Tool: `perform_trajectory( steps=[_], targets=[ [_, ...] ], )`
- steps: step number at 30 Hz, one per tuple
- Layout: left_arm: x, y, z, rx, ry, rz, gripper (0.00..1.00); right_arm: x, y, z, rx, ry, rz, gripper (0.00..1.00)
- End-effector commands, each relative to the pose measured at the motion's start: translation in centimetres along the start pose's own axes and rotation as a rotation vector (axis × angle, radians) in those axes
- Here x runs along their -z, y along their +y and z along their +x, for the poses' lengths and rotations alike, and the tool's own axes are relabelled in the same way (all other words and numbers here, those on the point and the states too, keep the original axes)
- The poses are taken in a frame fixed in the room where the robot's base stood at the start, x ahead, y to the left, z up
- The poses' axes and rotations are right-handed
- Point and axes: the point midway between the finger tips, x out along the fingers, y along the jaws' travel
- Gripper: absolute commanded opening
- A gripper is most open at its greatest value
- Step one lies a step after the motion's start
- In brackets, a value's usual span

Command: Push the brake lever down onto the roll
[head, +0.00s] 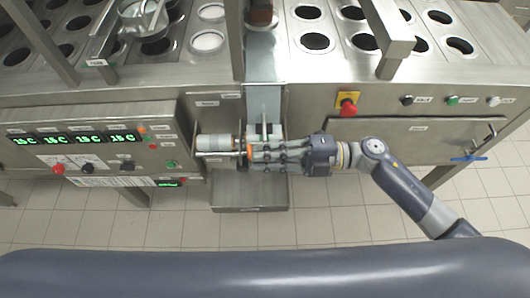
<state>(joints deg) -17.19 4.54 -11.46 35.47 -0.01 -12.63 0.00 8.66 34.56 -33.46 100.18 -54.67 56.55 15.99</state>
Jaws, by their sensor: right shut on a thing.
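The roll (213,142), a pale cylinder lying sideways, is mounted on the front of the steel machine. The brake lever (243,158) is at the right end of the roll and is mostly hidden by my fingers, so its angle cannot be told. A small orange part shows at the fingertips. My right gripper (254,153) reaches in from the right and is shut on the brake lever. My left gripper is not in view.
A control panel (100,144) with green displays and knobs is left of the roll. A red emergency button (347,107) sits above my right wrist. A steel tray (250,194) juts out below. Steel posts rise from the worktop with round cup holes.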

Motion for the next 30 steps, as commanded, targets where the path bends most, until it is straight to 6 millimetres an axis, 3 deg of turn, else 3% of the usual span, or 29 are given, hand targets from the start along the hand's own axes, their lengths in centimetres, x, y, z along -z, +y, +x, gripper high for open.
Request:
perform_trajectory(
  steps=[3, 21, 22, 24, 30],
  targets=[
    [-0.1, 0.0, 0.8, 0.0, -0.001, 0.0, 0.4, 0.1, -1.3, 0.1, 0.005, 0.01, 0.019, 0.0],
    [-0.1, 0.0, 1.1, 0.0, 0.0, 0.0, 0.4, -0.1, -2.1, 0.0, 0.013, 0.008, 0.027, 0.0],
    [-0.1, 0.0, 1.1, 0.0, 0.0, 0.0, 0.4, -0.1, -2.1, 0.0, 0.013, 0.008, 0.027, 0.17],
    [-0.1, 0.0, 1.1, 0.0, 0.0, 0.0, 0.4, -0.1, -2.2, 0.0, 0.014, 0.008, 0.026, 0.3],
    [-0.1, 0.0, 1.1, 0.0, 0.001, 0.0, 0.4, -0.2, -1.9, 0.0, 0.011, 0.005, 0.02, 0.3]
  ],
)
